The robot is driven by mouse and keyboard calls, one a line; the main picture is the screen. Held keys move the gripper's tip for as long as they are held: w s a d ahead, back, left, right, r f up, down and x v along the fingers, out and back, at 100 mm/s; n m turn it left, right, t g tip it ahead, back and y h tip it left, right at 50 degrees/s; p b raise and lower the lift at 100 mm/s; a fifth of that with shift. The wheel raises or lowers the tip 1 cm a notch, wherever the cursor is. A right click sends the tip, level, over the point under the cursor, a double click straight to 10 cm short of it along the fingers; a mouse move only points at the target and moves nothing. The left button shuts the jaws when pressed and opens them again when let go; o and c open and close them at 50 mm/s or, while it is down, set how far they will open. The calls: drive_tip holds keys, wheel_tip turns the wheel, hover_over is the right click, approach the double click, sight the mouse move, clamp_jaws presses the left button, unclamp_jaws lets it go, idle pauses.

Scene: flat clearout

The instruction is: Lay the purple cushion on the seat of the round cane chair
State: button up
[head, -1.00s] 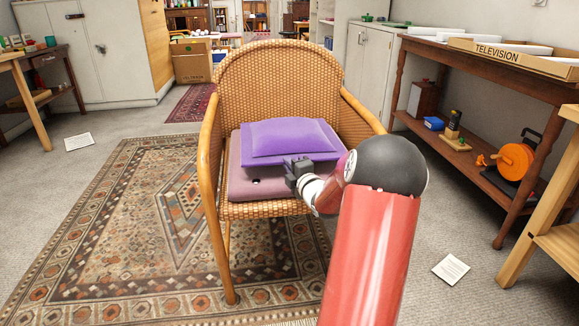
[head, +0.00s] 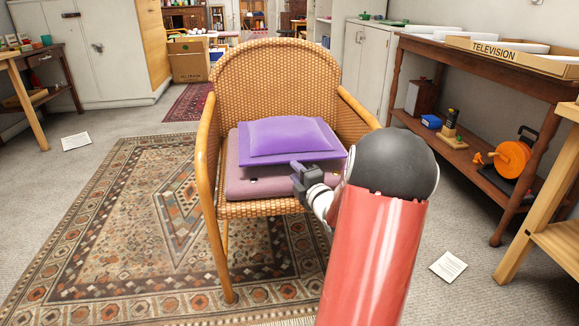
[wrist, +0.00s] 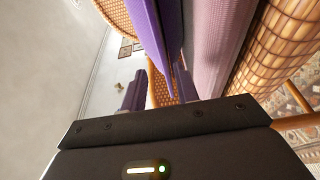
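The purple cushion (head: 287,136) lies flat on top of a mauve seat pad (head: 252,187) on the round cane chair (head: 275,80). My gripper (head: 298,176) is at the cushion's front right edge, just in front of the pad. Its finger gap does not show clearly, and I cannot tell whether it touches the cushion. In the wrist view the cushion (wrist: 165,35) shows as a purple edge beside the mauve pad (wrist: 215,40), with the chair's cane weave (wrist: 275,45) at the right.
The chair's arms (head: 207,150) rise on both sides of the seat. A patterned rug (head: 130,240) lies under and left of the chair. A wooden shelf table (head: 480,75) stands at the right. White sheets (head: 448,266) lie on the floor on both sides.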

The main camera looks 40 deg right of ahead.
drive_tip(key=v, duration=0.6)
drive_tip(key=a+r+m+g+h, duration=0.1)
drive_tip(key=a+r+m+g, duration=0.15)
drive_tip(key=a+m, duration=0.45)
drive_tip(key=a+r+m+g, duration=0.2)
drive_tip(key=a+g, duration=0.2)
drive_tip(key=a, duration=0.6)
drive_tip(key=s+a+f+m+g+y, duration=0.1)
drive_tip(key=s+a+m+g+y, duration=0.3)
drive_tip(key=s+a, duration=1.3)
drive_tip(key=s+m+g, duration=0.1)
drive_tip(key=m, duration=0.1)
drive_tip(key=shift+s+m+g+y, duration=0.15)
drive_tip(key=shift+m+g+y, duration=0.15)
drive_tip(key=shift+g+y, duration=0.1)
wheel_tip(320, 180, up, 12)
drive_tip(key=p, duration=1.2)
